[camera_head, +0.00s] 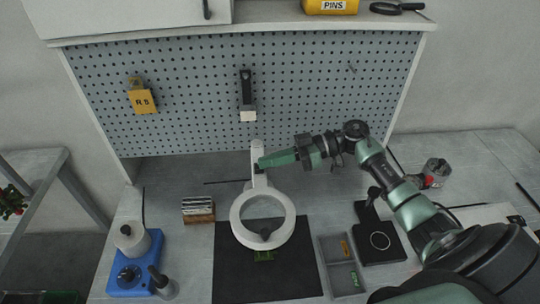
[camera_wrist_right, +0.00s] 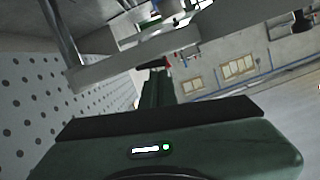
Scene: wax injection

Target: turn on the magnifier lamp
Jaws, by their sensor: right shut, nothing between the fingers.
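The magnifier lamp (camera_head: 237,222) is a white ring head over a dark mat, with a white arm (camera_head: 257,150) rising behind it toward the pegboard. No clear glow shows on the ring; I cannot tell if it is lit. My right gripper (camera_head: 262,162) reaches in from the right, shut and empty, its tips at the lamp's arm just above the ring. Whether they touch it cannot be told. In the right wrist view the dark green fingers (camera_wrist_right: 155,90) are together, and a pale bar crosses beyond them. My left gripper is not in view.
On the bench are a blue device (camera_head: 128,279) at left, a small wooden block rack (camera_head: 198,210), the dark mat (camera_head: 230,285), a grey tray (camera_head: 327,250) and a black stand (camera_head: 388,252) at right. The pegboard (camera_head: 320,80) stands close behind the gripper.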

